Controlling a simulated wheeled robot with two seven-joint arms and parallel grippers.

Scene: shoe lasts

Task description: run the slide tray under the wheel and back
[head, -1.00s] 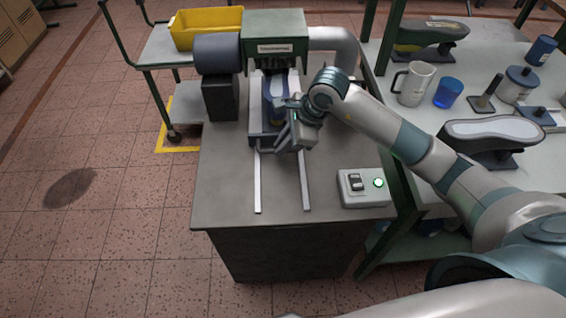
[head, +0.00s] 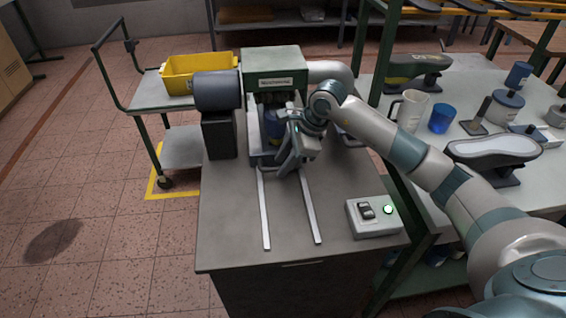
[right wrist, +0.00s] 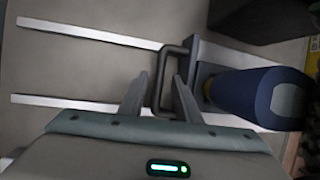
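The slide tray (head: 255,139) sits at the back of its two rails, its rear under the green wheel housing (head: 274,78). A dark blue shoe last (head: 271,120) stands on the tray, partly hidden by my right arm. In the right wrist view the last (right wrist: 250,92) has a pale grey end. The tray's dark U-shaped handle (right wrist: 157,92) also shows there. My right gripper (head: 288,166) is at the tray's front end. Its fingers (right wrist: 160,85) stand either side of the handle bar, with gaps visible. The wheel itself is hidden. My left gripper is out of view.
The bare rails (head: 264,215) run toward the bench's front edge. A switch box (head: 373,217) with a lit green light stands at the bench's right. A grey motor (head: 218,91) flanks the housing. A shelf table with a mug (head: 410,110) and blue cup (head: 440,118) is at right.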

